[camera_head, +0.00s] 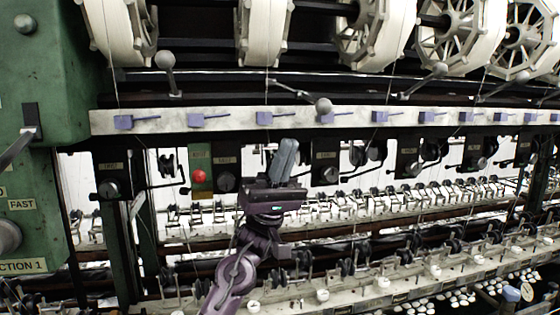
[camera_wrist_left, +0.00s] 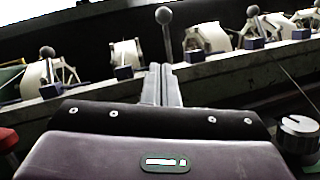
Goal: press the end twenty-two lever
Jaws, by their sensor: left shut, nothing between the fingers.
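Several grey ball-topped levers stand along the pale rail. One has its ball (camera_head: 165,61) at the left, upright. Another ball (camera_head: 323,105) hangs lower, its thin rod running up and left. A third lever (camera_head: 440,70) is farther right. I cannot read which lever is end twenty-two. My left gripper (camera_head: 288,142) is shut and empty, pointing up below the rail, left of and below the middle ball. In the left wrist view the shut fingers (camera_wrist_left: 161,72) point at a ball lever (camera_wrist_left: 164,16) just beyond them; contact cannot be told. My right gripper is not in view.
The pale rail (camera_head: 220,119) carries several blue blocks. White reels (camera_head: 265,30) hang above. Below are dark label plates with knobs (camera_head: 225,181), a red ball (camera_head: 199,176) and rows of small fittings. A green cabinet (camera_head: 45,80) stands at the left.

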